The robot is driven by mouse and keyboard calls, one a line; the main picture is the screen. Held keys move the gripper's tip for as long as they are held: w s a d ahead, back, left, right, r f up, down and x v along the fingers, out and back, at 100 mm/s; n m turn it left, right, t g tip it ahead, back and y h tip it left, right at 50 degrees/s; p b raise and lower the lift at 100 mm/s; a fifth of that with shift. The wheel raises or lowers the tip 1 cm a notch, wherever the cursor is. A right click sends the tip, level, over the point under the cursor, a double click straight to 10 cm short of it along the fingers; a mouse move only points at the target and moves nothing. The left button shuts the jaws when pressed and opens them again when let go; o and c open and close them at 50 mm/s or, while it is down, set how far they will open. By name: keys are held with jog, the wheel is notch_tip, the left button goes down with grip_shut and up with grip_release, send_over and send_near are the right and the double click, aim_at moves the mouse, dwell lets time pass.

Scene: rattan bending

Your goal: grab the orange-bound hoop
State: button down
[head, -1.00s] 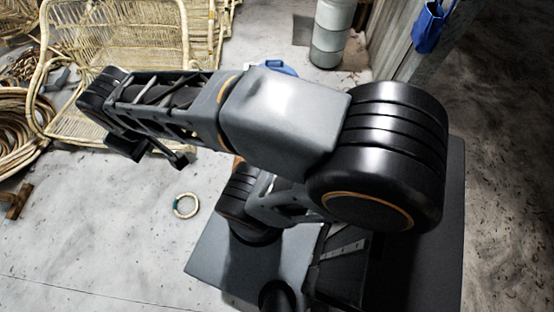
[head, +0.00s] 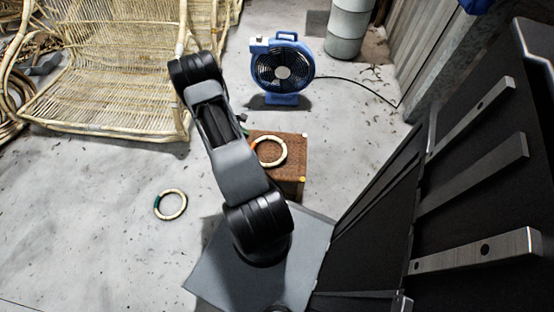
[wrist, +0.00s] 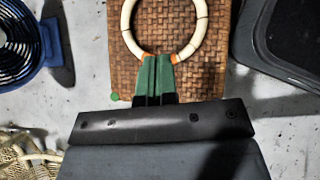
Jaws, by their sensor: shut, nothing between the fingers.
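The orange-bound hoop (head: 283,152) is a pale cane ring lying on a brown woven box (head: 289,185). Its orange binding shows at its left side in the head view. In the wrist view the hoop (wrist: 203,22) lies ahead of my gripper (wrist: 155,60). The green fingers are shut together with nothing between them. Their tips overlap the bound part of the ring, and orange shows on both sides of them. I cannot tell whether they touch it. In the head view my arm hides most of the gripper.
A second pale hoop (head: 182,205) with a green binding lies on the floor at left. A blue fan (head: 282,68) stands behind the box, its cable running right. A rattan chair frame (head: 110,95) is at upper left. The floor between is clear.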

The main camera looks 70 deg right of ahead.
jog(key=b, duration=0.4)
send_near(278, 154)
jog(key=f, duration=0.2)
jog(key=shift+s+d+f+n+g, duration=0.2)
jog(key=shift+d+f+n+g, duration=0.05)
jog(key=shift+d+n+g, duration=0.05)
jog(key=b+x, duration=0.1)
jog(key=x, duration=0.2)
jog(key=shift+r, duration=0.1)
jog(key=shift+s+d+r+b, duration=0.15)
jog(key=shift+s+d, duration=0.1)
jog(key=shift+s, duration=0.2)
jog(key=shift+s+d+f+b, duration=0.15)
jog(key=shift+s+d, duration=0.15)
jog(key=shift+s, duration=0.15)
jog(key=shift+s+d+r, duration=0.2)
jog(key=shift+s+d, duration=0.25)
jog(key=shift+s, duration=0.3)
